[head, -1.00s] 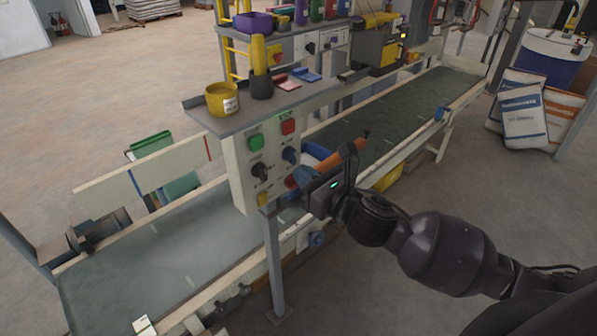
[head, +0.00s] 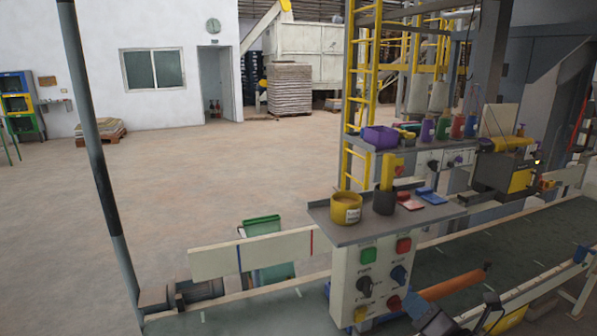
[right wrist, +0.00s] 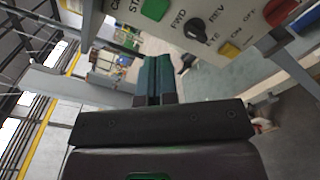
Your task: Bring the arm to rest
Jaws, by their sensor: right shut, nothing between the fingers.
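My right gripper (head: 432,318) is at the bottom edge of the head view, mostly cut off, just right of the control panel's lower part. In the right wrist view its two teal fingers (right wrist: 153,80) lie together, shut, with nothing between them. The control panel (head: 345,285) is a pale box with green and red buttons and dark knobs. In the right wrist view the panel (right wrist: 215,20) fills the upper right, apart from the fingers. My left gripper is not in view.
A conveyor belt (head: 490,245) runs behind and beside the panel. An orange cylinder (head: 452,284) sits just above my gripper in the head view. A shelf on the panel holds a yellow tub (head: 346,209) and a dark cup (head: 384,203). Open floor (head: 240,165) lies to the left.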

